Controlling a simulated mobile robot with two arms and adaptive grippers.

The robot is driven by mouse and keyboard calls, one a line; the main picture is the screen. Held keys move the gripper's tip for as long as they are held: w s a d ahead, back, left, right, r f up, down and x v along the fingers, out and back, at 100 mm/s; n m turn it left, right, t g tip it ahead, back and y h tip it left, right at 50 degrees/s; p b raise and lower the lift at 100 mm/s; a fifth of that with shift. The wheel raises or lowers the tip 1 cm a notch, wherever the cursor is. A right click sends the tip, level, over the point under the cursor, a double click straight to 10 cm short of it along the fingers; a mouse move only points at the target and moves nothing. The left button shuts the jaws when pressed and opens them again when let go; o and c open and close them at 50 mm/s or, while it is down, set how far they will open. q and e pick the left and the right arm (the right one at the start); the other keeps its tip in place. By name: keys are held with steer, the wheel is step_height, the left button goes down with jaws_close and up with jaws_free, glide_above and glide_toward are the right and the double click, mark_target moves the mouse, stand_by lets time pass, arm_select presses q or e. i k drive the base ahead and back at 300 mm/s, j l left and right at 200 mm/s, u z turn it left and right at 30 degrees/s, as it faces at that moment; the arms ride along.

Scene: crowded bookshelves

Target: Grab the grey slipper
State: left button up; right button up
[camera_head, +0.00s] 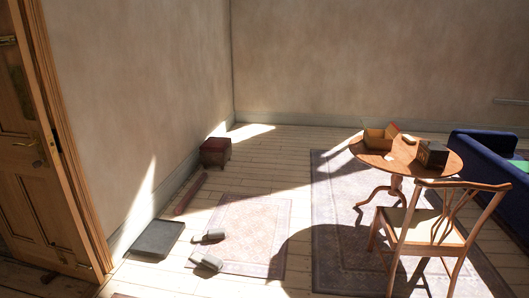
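Two grey slippers lie on the wooden floor at the left edge of the small rug, lower left of centre in the head view. The nearer grey slipper (206,262) is close to the rug's front left corner. The farther grey slipper (210,236) lies just behind it, and the two are apart. Neither of my grippers shows in this view.
A dark flat tray (157,239) lies left of the slippers. A small rug (250,230) and a larger rug (345,255) cover the floor. A round table (400,162) and chair (425,228) stand right. A wooden door (35,150) is far left.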

mark_target(212, 262)
steer(key=i+j+u, duration=0.1)
steer(key=i+u, duration=0.3)
steer(key=i, duration=0.35)
steer(key=i+l+u, duration=0.15)
steer(key=i+u, duration=0.2)
steer(key=i, duration=0.4)
